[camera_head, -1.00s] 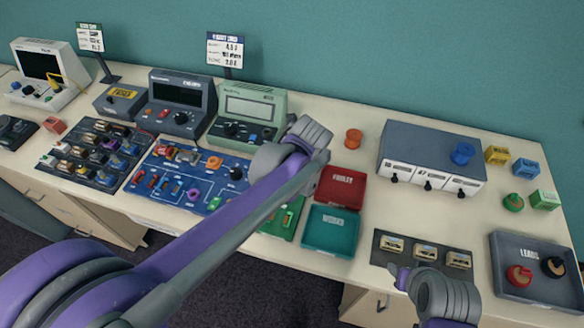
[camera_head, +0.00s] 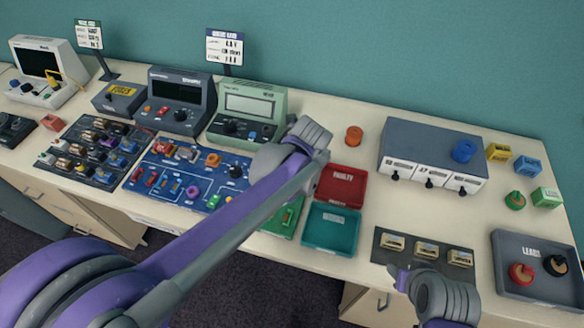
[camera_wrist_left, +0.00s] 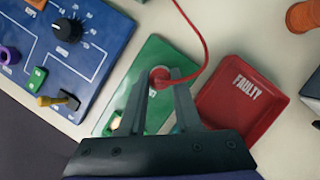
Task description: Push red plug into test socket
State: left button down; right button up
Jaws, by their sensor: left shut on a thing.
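The red plug (camera_wrist_left: 160,78) is between the fingertips of my left gripper (camera_wrist_left: 160,90) in the left wrist view, with a red lead (camera_wrist_left: 202,45) running up from it. The gripper is shut on it. The plug is over the green board (camera_wrist_left: 150,55). I cannot tell whether it is seated in the test socket, because plug and fingers cover that spot. In the head view the green board (camera_head: 288,216) is partly hidden by my left arm, and that gripper's fingers are hidden. My right gripper (camera_head: 399,280) is low at the right, beside a dark panel; its opening is unclear.
The red FAULTY tray (camera_head: 341,186) and a teal tray (camera_head: 331,230) lie close right of the green board. The blue circuit board (camera_head: 188,178) lies to its left. A grey leads tray (camera_head: 537,287) stands at the far right. The table between the teal tray and dark panel (camera_head: 422,262) is clear.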

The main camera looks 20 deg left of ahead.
pick_arm(q)
jog(key=shift+f, duration=0.2)
pick_arm(e)
jog(key=shift+f, duration=0.2)
pick_arm(q)
jog(key=shift+c, duration=0.2)
grip_release()
jog(key=shift+r, duration=0.15)
pick_arm(e)
jog(key=shift+r, duration=0.1)
pick_arm(q)
jog(key=shift+r+p, duration=1.85)
jog(key=shift+r, duration=2.05)
pick_arm(e)
notch_tip(320, 180, up, 6)
jog(key=w, duration=0.2)
jog(key=shift+w+f+t, duration=0.25)
jog(key=shift+t, duration=0.05)
jog(key=shift+s, duration=0.1)
